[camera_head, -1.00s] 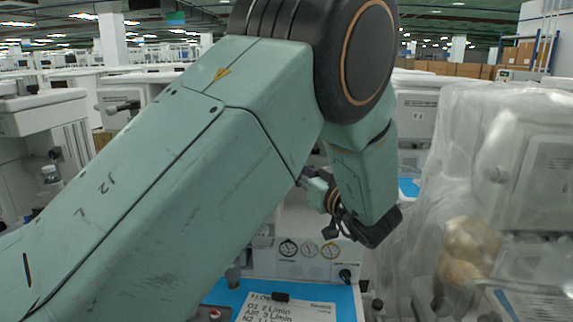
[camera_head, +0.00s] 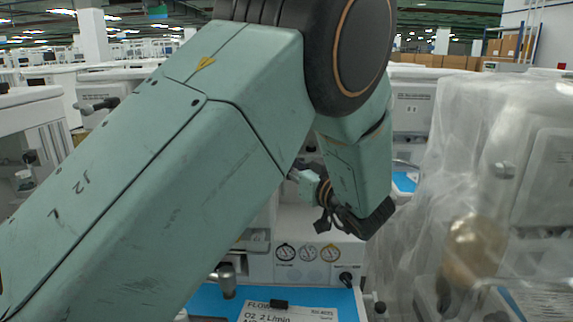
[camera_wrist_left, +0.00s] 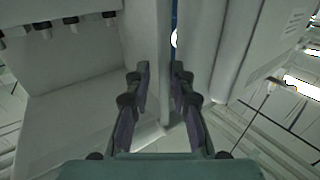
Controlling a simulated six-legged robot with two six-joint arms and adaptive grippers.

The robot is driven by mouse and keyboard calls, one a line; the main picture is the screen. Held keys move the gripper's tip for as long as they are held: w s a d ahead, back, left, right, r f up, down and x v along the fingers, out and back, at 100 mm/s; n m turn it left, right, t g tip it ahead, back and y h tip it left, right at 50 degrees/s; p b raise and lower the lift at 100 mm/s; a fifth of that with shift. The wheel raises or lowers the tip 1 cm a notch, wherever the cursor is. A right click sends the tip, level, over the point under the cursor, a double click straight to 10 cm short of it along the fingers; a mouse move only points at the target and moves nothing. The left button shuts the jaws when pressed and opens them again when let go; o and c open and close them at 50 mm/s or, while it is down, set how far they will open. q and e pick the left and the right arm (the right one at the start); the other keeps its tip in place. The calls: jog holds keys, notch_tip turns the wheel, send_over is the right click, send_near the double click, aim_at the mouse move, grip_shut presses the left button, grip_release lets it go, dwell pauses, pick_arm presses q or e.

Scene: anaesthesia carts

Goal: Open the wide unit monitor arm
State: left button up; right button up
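My left arm crosses the head view from the lower left and hides most of the unit in front of me. That white unit (camera_head: 318,268) shows round gauges and a blue work surface (camera_head: 207,299) below my arm. I cannot make out its monitor arm for certain; it may be hidden behind my arm. In the left wrist view my left gripper (camera_wrist_left: 160,72) has its two dark fingers apart with a gap between them. Pale upright panels (camera_wrist_left: 150,35) stand beyond the fingertips, and I see nothing held. Contact cannot be told. My right gripper is in neither view.
A unit under clear plastic sheeting (camera_head: 455,130) stands close on the right. Another white unit (camera_head: 30,125) stands on the left. A card with flow figures (camera_head: 290,312) lies on the blue surface. Rows of units and boxes (camera_head: 440,61) fill the background.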

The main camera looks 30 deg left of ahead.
pick_arm(q)
jog(key=shift+s+a+r, duration=0.2)
jog(key=shift+s+a, duration=0.1)
jog(key=shift+s, duration=0.1)
jog(key=shift+w+f, duration=0.1)
jog(key=shift+c, duration=0.5)
jog(key=shift+w+d+f, duration=0.1)
jog(key=shift+w+d, duration=0.05)
jog(key=shift+w, duration=0.1)
jog(key=c, duration=0.3)
jog(key=shift+s+r, duration=0.2)
grip_shut()
jog(key=shift+w, duration=0.15)
